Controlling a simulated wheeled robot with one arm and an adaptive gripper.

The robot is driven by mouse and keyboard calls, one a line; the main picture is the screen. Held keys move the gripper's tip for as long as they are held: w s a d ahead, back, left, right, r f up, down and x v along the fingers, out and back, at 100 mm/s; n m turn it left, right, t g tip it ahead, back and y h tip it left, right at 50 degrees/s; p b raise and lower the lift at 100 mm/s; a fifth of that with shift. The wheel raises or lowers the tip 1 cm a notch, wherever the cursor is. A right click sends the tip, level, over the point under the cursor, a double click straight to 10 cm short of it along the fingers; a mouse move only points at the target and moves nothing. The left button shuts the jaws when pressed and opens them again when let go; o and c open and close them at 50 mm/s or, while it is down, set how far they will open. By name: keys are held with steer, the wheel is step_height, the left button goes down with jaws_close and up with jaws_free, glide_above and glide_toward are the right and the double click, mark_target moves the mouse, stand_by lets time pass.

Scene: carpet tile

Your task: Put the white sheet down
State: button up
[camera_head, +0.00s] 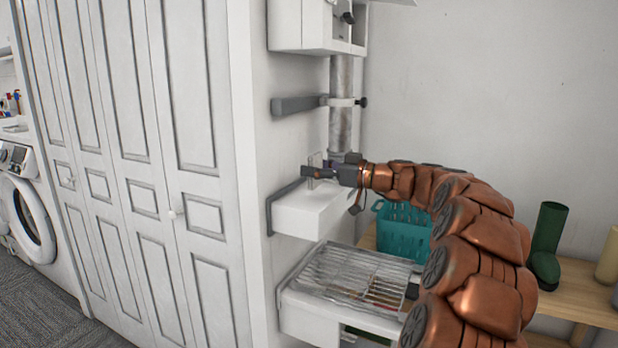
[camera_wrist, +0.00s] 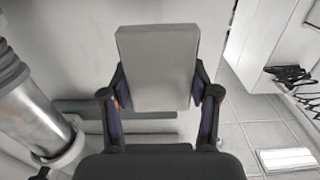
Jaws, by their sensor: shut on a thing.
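My gripper (camera_wrist: 158,100) is shut on the white sheet (camera_wrist: 157,60), which looks like a pale, stiff, flat slab in the wrist view. The slab stands up between the two fingers and extends beyond their tips. In the head view my gripper (camera_head: 318,172) is stretched out to the left, just above a white wall-mounted box (camera_head: 312,212). The sheet is small and hard to make out against the pale wall there. I cannot tell whether it touches anything.
A grey pipe (camera_head: 341,105) runs down the wall right beside my gripper. A wire rack (camera_head: 352,275) lies below the box. A teal basket (camera_head: 403,232) and a green boot (camera_head: 547,240) stand on a wooden shelf. Tall white cabinet doors (camera_head: 130,130) fill the left.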

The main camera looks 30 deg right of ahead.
steer(key=shift+w+d+f, duration=0.1)
steer(key=shift+w+d, duration=0.1)
steer(key=shift+w, duration=0.9)
steer(key=shift+w+d+f, duration=0.1)
steer(key=shift+w+d, duration=0.1)
steer(key=shift+w, duration=0.85)
steer(key=shift+f, duration=1.75)
steer(key=shift+f, duration=0.15)
steer(key=o, duration=0.8)
steer(key=shift+c, duration=0.2)
steer(key=shift+r, duration=0.3)
steer(key=v, duration=1.2)
steer(key=shift+f, duration=0.2)
